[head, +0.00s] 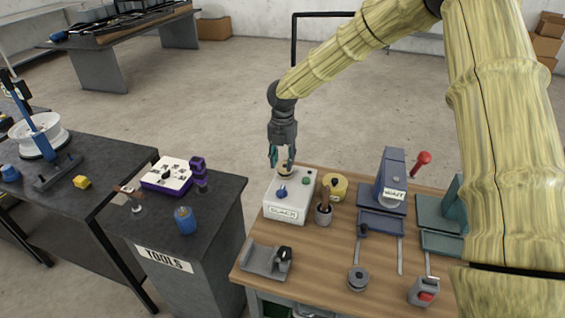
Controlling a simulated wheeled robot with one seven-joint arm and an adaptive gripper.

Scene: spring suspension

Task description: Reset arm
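My gripper (282,161) hangs from my arm, pointing down over the back of a white box (286,213) on the wooden workbench. Its teal fingers are close to a small tan round piece (285,170) on top of the box. I cannot tell whether they touch it or hold it. The box has a blue knob (281,191), a green button (306,181) and a front label that seems to read "BLACK".
A dark tools cabinet (217,222) stands at left. Open floor lies behind.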

